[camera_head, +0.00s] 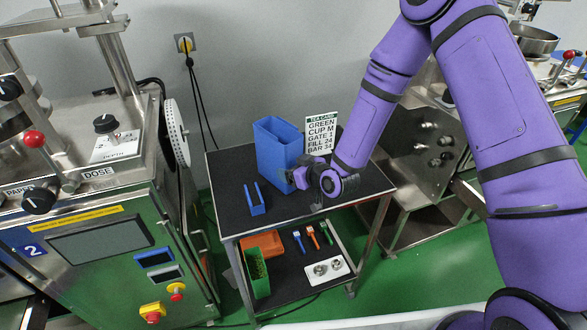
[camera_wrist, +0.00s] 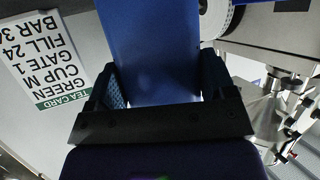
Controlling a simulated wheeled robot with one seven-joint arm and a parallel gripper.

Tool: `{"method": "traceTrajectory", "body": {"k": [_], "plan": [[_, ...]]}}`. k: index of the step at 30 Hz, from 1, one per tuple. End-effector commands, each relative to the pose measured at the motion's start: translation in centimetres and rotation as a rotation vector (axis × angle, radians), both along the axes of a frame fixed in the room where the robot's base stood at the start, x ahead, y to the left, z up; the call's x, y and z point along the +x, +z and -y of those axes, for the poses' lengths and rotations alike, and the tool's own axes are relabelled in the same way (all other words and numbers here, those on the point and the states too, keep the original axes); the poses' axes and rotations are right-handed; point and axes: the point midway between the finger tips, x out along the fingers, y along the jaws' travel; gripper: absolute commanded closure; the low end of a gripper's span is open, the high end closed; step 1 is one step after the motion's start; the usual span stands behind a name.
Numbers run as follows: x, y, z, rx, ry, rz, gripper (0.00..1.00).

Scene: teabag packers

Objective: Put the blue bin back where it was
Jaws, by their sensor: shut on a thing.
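The blue bin (camera_head: 277,148) is tall and upright, over the back middle of the dark cart top (camera_head: 228,171). My gripper (camera_head: 294,178) is at the bin's right front side and is shut on it. In the wrist view the bin's blue wall (camera_wrist: 150,50) runs between the two fingers of my gripper (camera_wrist: 160,92). The head view does not clearly show whether the bin's base touches the cart top. The fingertips are partly hidden in the head view.
A white tea card (camera_head: 320,132) stands behind my gripper. A small blue holder (camera_head: 254,201) sits on the cart's front left. The lower shelf holds an orange tray (camera_head: 262,243), a green bin (camera_head: 257,274), several brushes and a white tray (camera_head: 325,269). Machines flank the cart.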

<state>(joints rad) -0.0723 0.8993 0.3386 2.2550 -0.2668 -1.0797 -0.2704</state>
Motion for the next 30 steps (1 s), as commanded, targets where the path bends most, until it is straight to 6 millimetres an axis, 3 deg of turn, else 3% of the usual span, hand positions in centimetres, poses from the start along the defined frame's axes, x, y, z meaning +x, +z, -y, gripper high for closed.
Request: {"method": "traceTrajectory", "body": {"k": [12,13,15,25,30], "plan": [[0.0,-0.4,0.0,0.001,0.0,0.001,0.67],[0.0,-0.4,0.0,0.0,0.0,0.0,0.17],[0.0,-0.4,0.0,0.0,0.0,0.0,0.01],[0.0,0.0,0.1,0.0,0.0,0.001,0.0],[-1.7,0.9,1.5,-0.001,-0.001,0.001,0.0]]}}
